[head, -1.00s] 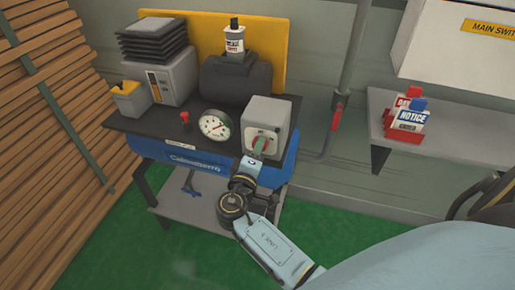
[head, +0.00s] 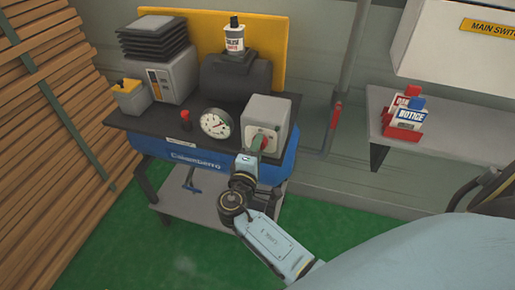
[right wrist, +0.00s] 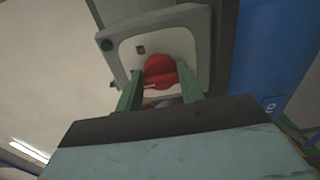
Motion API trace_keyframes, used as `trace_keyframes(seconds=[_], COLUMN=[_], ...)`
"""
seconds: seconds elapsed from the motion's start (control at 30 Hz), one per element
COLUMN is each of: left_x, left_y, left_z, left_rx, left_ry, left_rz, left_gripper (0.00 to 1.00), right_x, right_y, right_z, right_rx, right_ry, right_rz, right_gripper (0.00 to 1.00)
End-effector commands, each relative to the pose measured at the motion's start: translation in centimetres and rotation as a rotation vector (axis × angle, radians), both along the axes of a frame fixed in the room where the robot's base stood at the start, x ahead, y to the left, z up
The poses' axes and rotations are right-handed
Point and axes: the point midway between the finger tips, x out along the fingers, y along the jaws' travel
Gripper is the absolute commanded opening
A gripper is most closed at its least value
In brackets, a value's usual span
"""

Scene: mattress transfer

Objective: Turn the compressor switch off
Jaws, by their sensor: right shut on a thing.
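The compressor switch is a red rotary knob (head: 264,144) on the pale front plate of a grey box (head: 268,112) at the right end of the compressor bench. In the right wrist view the red knob (right wrist: 162,75) sits between the two green fingers of my right gripper (right wrist: 160,88). The gripper is shut on it, and the fingers hide part of its lower side. In the head view my right gripper (head: 258,152) reaches the knob from below and in front. My left gripper is not in view.
A round gauge (head: 214,123) and a small red knob (head: 186,118) are left of the box. The blue tank (head: 180,150) lies under the bench top. A red-handled pipe valve (head: 336,112) is to the right. A side shelf (head: 440,150) holds notice tags (head: 408,112).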

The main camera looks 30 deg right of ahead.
Motion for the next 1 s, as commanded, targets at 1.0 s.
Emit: trace_keyframes(seconds=[1.0], left_x=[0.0], left_y=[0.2], left_z=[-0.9], left_rx=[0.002], left_ry=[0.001], left_rz=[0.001], left_gripper=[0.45], right_x=[-6.3], right_y=[7.3], right_z=[-0.2], right_rx=[0.004], right_ry=[0.003], right_rz=[0.001], right_gripper=[0.60])
